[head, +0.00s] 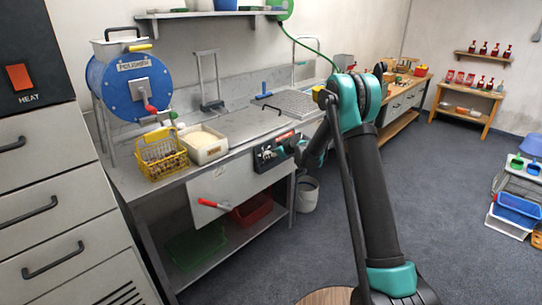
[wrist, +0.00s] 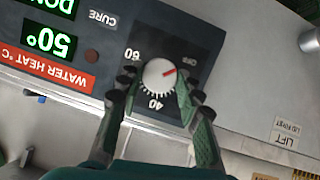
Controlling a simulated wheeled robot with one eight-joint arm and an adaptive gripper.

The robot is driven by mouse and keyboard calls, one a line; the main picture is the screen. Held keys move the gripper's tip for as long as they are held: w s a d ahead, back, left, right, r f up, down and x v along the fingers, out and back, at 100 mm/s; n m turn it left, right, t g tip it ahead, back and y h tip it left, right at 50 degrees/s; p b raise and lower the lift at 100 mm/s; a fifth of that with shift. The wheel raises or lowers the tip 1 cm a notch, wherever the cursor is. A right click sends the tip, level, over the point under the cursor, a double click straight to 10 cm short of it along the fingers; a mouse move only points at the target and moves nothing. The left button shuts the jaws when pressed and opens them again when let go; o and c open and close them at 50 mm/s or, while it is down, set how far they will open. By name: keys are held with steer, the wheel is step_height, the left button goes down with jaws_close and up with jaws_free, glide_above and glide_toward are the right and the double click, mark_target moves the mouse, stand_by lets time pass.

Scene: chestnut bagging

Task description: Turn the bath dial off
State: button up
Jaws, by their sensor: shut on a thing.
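The bath dial (wrist: 158,76) is a white ridged knob on a dark plate in the wrist view, marked 40 and 60. Its red pointer aims right and slightly up, roughly toward a small faint label (wrist: 192,61) that I cannot read surely. My gripper (wrist: 158,88) is shut on the dial, with one green finger on each side. A green display (wrist: 50,42) reads 50° above a red WATER HEAT °C label (wrist: 60,75). In the head view my gripper (head: 286,150) is at the dark control panel (head: 267,157) on the bench front, and my arm partly hides the area.
A yellow wire basket (head: 163,158) and a pale tub (head: 204,146) stand on the metal bench (head: 238,128). A blue drum (head: 128,85) stands behind them. A red-handled lever (head: 212,204) is at the bench front.

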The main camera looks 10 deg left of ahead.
stand_by(0.4)
steer(key=o, duration=1.2)
steer(key=shift+c, duration=0.2)
steer(key=v, duration=1.2)
steer(key=s+d+r+m+g+h, duration=0.1)
steer(key=s+d+m+h, duration=0.1)
steer(key=s+d, duration=0.55)
steer(key=s+d+r+m+h, duration=0.25)
steer(key=s+d, duration=0.25)
steer(key=s, duration=0.6)
steer(key=s+d+f+m+h, duration=0.1)
steer(key=s+d, duration=0.3)
steer(key=s, duration=0.4)
steer(key=s+d+f+m+g+h, duration=0.1)
steer(key=s+d+f+m, duration=0.2)
steer(key=s, duration=0.6)
steer(key=s+d+f+m+g+h, duration=0.1)
steer(key=s+d+f+m, duration=0.2)
steer(key=s+d, duration=0.3)
steer(key=s, duration=0.3)
